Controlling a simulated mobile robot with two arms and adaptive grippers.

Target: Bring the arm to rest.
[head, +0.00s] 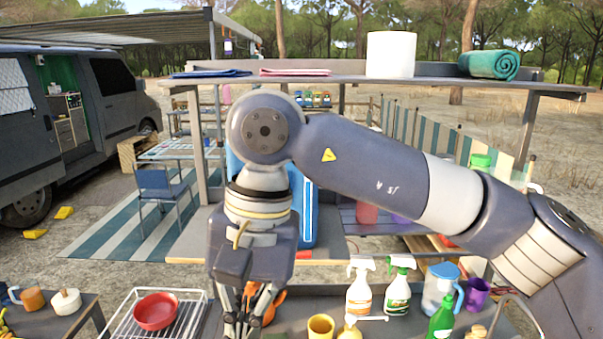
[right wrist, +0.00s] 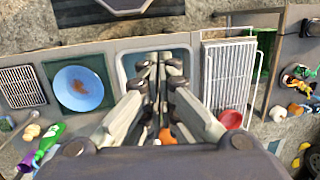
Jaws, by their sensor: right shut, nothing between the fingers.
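My right arm comes in from the right, bends at an elbow in mid-picture and hangs down over the counter. My right gripper (head: 243,326) points downward at the near counter, its fingers together with nothing between them. In the right wrist view the gripper (right wrist: 160,68) shows its fingers close together over a sink-like recess (right wrist: 126,68). An orange object (head: 268,306) is partly hidden behind the fingers; I cannot tell what it is or whether they touch it. My left gripper is not in view.
A red bowl (head: 156,311) sits on a wire rack (head: 190,308) left of the gripper. To its right stand a yellow cup (head: 321,327), a spray bottle (head: 359,293), a blue pitcher (head: 437,290) and a green bottle (head: 443,320). A shelf (head: 340,80) with a paper roll (head: 391,54) spans behind the arm.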

